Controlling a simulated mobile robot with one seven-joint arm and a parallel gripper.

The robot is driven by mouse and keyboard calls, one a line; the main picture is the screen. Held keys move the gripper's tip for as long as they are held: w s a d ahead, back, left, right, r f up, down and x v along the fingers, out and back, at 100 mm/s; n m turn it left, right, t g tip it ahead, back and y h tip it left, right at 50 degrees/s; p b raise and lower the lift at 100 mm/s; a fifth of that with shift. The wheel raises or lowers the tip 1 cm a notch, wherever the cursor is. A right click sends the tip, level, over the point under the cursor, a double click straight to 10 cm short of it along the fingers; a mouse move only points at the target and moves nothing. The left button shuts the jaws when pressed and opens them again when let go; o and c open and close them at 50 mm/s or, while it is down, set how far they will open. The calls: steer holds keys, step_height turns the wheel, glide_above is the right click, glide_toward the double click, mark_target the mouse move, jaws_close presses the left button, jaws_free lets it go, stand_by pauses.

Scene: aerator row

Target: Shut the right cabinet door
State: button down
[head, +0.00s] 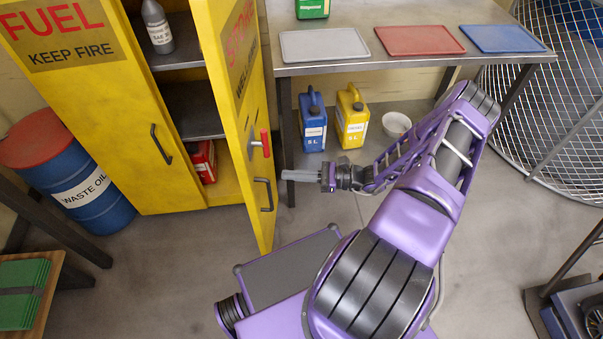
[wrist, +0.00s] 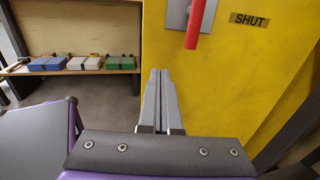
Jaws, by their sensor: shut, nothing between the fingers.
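The right cabinet door (head: 243,110) is yellow and stands open, swung out toward me. Its outer face carries a red lever (head: 265,143) and a dark bar handle (head: 264,194). In the wrist view the door (wrist: 225,85) fills the middle and right, with the red lever (wrist: 196,25) at the top and a "SHUT" label (wrist: 250,19). My gripper (head: 287,175) is shut and empty, just right of the door's outer face near the bar handle. In the wrist view my gripper (wrist: 160,75) points at the door; I cannot tell whether it touches.
The left cabinet door (head: 110,100) is closed. A grey bottle (head: 157,27) and a red can (head: 203,160) are inside. A workbench (head: 400,62) stands behind my arm, with blue (head: 312,122) and yellow (head: 351,116) jugs below. A blue drum (head: 75,170) is at left.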

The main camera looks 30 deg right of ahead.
mark_target(252, 173)
steer(key=x, duration=0.8)
steer(key=shift+w+a, duration=0.1)
steer(key=shift+a, duration=0.1)
steer(key=shift+a, duration=0.1)
